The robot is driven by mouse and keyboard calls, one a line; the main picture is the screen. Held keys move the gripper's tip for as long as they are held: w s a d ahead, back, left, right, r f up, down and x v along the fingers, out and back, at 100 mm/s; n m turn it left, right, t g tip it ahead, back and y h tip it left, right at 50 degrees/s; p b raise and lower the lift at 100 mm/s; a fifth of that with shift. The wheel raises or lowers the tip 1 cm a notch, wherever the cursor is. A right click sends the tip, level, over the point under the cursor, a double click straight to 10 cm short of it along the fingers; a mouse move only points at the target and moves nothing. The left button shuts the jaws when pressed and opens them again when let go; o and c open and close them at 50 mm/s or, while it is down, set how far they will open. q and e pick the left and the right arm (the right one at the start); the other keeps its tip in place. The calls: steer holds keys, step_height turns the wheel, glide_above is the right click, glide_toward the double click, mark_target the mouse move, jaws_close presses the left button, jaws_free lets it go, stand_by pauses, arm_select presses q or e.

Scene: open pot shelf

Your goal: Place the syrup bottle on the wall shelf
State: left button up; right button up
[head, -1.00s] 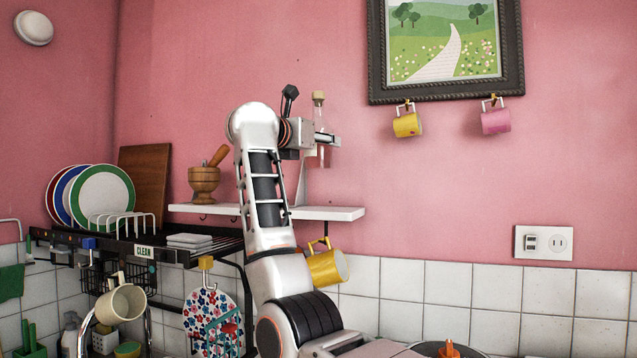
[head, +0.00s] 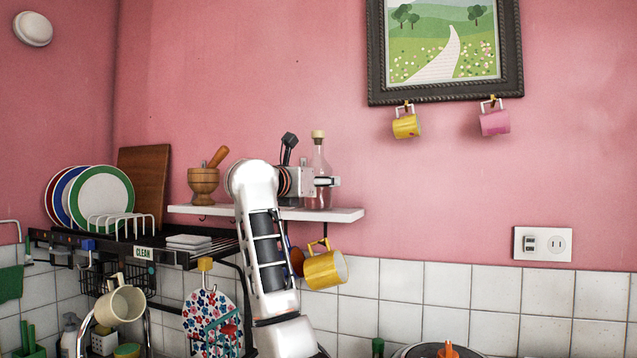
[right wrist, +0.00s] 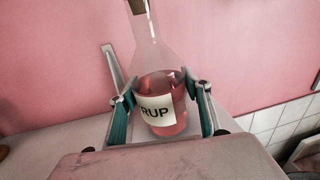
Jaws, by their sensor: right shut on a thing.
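The syrup bottle (head: 319,160) is clear glass with a cork stopper and pink liquid. In the head view it is upright at the right part of the white wall shelf (head: 345,214), its base at shelf level. My right gripper (head: 325,182) is around its lower body from the left. In the right wrist view, the bottle (right wrist: 162,95) is between the two fingers (right wrist: 163,105), with a label reading "RUP". The gripper is shut on it. Whether its base touches the shelf is hard to tell. My left gripper is not in view.
A wooden mortar with pestle (head: 204,184) stands on the shelf's left part. A yellow mug (head: 325,270) hangs under the shelf. A dish rack with plates (head: 101,196) is at left. A framed picture (head: 446,96) with two hanging mugs is at upper right.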

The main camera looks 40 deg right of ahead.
steer(key=o, duration=1.2)
steer(key=shift+f, duration=0.2)
steer(key=o, duration=0.4)
steer(key=shift+r, duration=0.1)
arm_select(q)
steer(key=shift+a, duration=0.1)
arm_select(e)
steer(key=shift+a+r, duration=0.1)
steer(key=shift+a, duration=0.05)
arm_select(q)
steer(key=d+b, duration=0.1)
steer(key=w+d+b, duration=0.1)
steer(key=b, duration=0.1)
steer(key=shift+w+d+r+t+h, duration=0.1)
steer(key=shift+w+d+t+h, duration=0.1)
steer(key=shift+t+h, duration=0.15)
arm_select(e)
steer(key=v, duration=1.1)
steer(key=shift+s+a, duration=0.15)
steer(key=shift+a, duration=0.2)
